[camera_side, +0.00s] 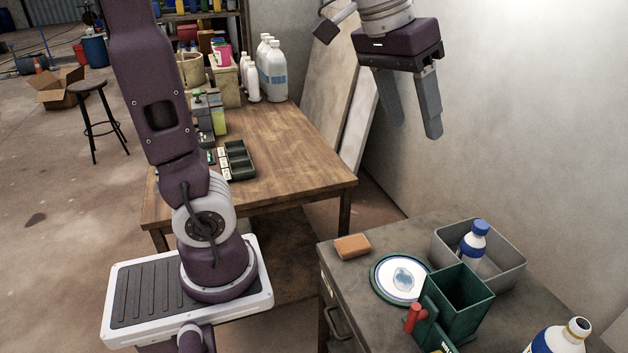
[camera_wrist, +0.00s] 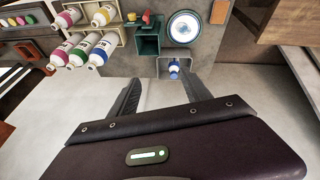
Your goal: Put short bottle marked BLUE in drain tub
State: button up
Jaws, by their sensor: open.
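A white bottle with a blue cap (camera_side: 473,242) stands in the grey tub (camera_side: 508,277) at the back of the grey bench. Its label lettering is too small to read. The bottle (camera_wrist: 174,68) and the tub (camera_wrist: 161,73) also show in the wrist view, between and beyond my fingers. My gripper (camera_side: 413,132) is open and empty, high above the bench and well clear of the tub. It shows from behind in the wrist view (camera_wrist: 164,88).
A green square container (camera_side: 460,290), a round white plate (camera_side: 400,279) and an orange-brown block (camera_side: 352,246) stand near the tub. A pale wall rises behind the bench.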

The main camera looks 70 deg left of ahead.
jog(key=s+f+m, duration=0.1)
jog(key=s+f, duration=0.2)
jog(key=s, duration=0.4)
jog(key=s+d+f+m+t+y, duration=0.1)
jog(key=s+f, duration=0.3)
jog(key=s, duration=0.4)
jog(key=shift+s+d+f, duration=0.15)
jog(key=shift+s+d, duration=0.05)
jog(key=shift+d, duration=0.05)
